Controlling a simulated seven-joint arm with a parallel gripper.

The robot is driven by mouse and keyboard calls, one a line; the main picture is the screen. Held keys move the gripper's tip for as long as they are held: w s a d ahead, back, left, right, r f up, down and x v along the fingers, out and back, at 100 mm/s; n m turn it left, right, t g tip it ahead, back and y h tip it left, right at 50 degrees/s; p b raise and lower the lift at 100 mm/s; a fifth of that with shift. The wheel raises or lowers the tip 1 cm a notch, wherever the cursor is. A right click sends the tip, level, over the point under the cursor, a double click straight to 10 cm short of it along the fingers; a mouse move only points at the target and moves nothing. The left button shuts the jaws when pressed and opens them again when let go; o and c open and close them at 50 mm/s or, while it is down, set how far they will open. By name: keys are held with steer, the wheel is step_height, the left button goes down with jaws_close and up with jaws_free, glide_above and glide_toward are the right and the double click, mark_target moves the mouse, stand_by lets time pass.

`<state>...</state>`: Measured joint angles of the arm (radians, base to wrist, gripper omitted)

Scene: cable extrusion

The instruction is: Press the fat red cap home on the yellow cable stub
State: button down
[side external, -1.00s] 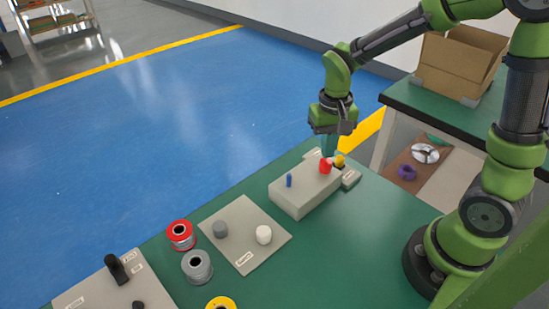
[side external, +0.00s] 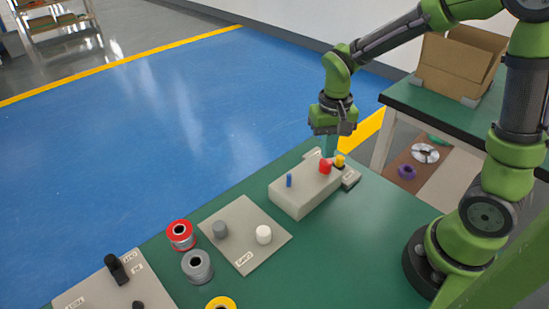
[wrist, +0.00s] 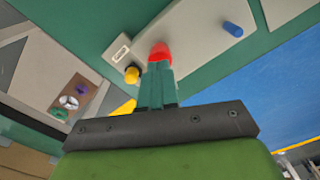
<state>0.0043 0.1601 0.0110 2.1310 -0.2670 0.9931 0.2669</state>
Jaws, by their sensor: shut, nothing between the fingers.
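The fat red cap (side external: 325,167) stands on the long grey block (side external: 300,193), near its far right end. It also shows in the wrist view (wrist: 159,51), just beyond my fingertips. My gripper (side external: 330,155) is shut and empty, pointing down, with its fingertips right by the cap; whether they touch it I cannot tell. No bare yellow cable stub shows under the cap, and how far down the cap sits is hidden. A small yellow piece (side external: 340,160) with a dark base stands just right of the cap, and also shows in the wrist view (wrist: 132,74).
A thin blue stub (side external: 289,180) stands on the same block. A grey board (side external: 243,240) holds a grey cap (side external: 220,229) and a white cap (side external: 264,235). Red, grey and yellow spools stand nearby.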

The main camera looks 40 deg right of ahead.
steer(key=shift+f, duration=1.25)
stand_by(0.8)
steer(key=shift+r, duration=3.6)
steer(key=shift+f, duration=0.1)
steer(key=s+a+r+n+t+y, duration=0.2)
steer(key=s+a+r+t, duration=0.1)
steer(key=s+r+t, duration=0.4)
steer(key=shift+a+v, duration=0.25)
steer(key=shift+v, duration=1.4)
